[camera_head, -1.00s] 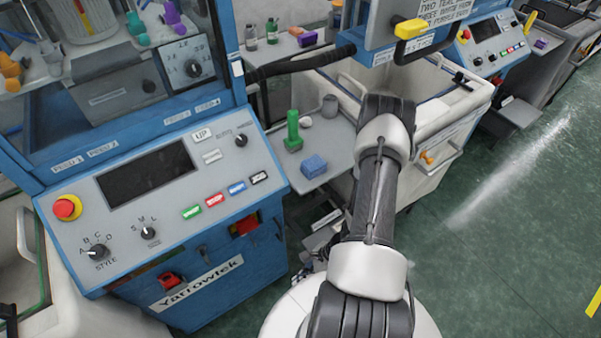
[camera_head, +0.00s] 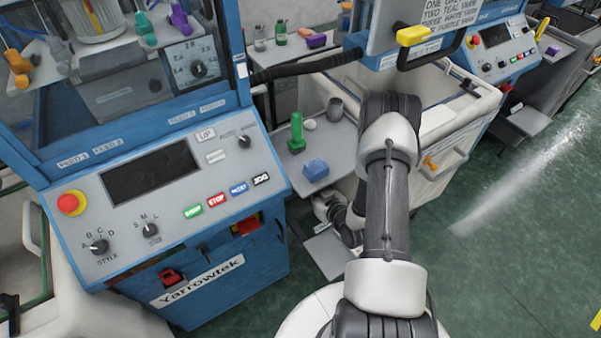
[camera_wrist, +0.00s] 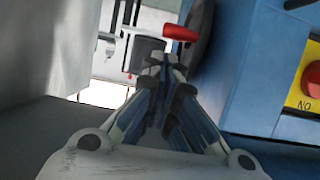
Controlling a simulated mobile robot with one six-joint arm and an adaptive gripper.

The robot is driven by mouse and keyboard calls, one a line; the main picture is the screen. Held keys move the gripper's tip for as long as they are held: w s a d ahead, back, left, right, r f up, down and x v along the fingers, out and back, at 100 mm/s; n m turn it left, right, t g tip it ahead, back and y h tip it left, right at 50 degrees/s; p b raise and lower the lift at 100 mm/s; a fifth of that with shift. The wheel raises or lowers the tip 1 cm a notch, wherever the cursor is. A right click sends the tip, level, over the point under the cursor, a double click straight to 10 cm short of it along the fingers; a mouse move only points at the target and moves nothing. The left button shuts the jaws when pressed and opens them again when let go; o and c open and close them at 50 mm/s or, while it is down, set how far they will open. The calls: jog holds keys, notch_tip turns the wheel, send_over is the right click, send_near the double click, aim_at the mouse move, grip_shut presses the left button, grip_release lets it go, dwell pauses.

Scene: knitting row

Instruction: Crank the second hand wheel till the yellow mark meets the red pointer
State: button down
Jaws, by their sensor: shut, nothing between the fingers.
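My gripper (camera_wrist: 160,64) is shut and empty in the wrist view, its fingertips just below and left of a red handle (camera_wrist: 180,32). The handle sticks out to the left from a dark wheel (camera_wrist: 203,38), seen nearly edge-on at the blue machine's side (camera_wrist: 250,70). A small gap seems to lie between fingertips and handle; contact is hard to judge. I cannot make out a yellow mark or a red pointer. In the head view my wrist shows low between the blue machine (camera_head: 240,275) and the small grey shelf; the gripper's fingers and the wheel are not discernible there.
A yellow plate with a red knob (camera_wrist: 312,80) is at the wrist view's right edge. In the head view, the grey shelf (camera_head: 340,145) holds a green spool (camera_head: 296,130) and a blue block (camera_head: 315,169). A white bin (camera_head: 450,150) stands right of it. Green floor is clear at right.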

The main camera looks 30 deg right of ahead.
jog(key=b+x, duration=0.1)
jog(key=x, duration=0.2)
jog(key=b+x, duration=0.1)
jog(key=x, duration=0.2)
jog(key=a+r+b+x, duration=0.1)
jog(key=x, duration=0.3)
jog(key=shift+w, duration=0.2)
